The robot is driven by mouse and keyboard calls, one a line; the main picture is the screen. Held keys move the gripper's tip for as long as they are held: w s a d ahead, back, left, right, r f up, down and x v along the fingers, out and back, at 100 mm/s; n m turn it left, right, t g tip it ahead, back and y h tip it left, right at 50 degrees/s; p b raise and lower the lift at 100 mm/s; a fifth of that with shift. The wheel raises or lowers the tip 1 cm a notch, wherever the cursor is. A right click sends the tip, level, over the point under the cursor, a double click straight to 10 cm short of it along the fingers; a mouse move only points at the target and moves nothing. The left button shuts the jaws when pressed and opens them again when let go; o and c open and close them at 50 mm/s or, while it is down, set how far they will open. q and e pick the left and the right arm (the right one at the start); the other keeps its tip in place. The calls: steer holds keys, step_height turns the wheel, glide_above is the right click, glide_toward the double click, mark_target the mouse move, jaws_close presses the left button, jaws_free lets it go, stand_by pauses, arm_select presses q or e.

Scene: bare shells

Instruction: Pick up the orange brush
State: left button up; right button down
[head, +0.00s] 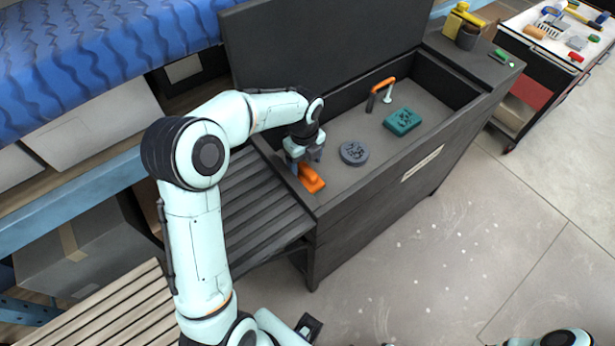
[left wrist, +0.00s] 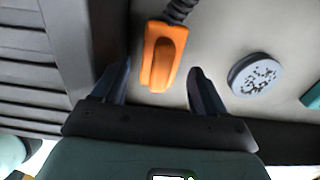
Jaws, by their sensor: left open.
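The orange brush (head: 312,180) lies in the near left corner of the open dark chest. In the left wrist view the brush (left wrist: 163,57) shows as an orange block with a dark ribbed part running off the top edge. My left gripper (head: 305,156) is just above the brush, pointing down, and partly hides it in the head view. In the left wrist view the open left gripper (left wrist: 160,88) has one finger on each side of the brush's near end, with gaps on both sides. I cannot make out my right gripper.
The dark chest (head: 370,190) also holds a grey round disc (head: 354,153), a teal block (head: 402,121) and an orange-handled tool (head: 380,90). Its raised lid (head: 310,45) stands behind. A slatted surface (head: 255,205) adjoins the left. A tool cart (head: 555,45) stands far right.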

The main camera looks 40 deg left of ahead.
mark_target(307, 169)
arm_select(q)
steer(key=f, duration=0.3)
steer(key=d+f, duration=0.1)
steer(key=f, duration=0.1)
steer(key=shift+f, duration=0.1)
arm_select(e)
steer(key=shift+f, duration=0.15)
arm_select(q)
steer(key=c, duration=0.9)
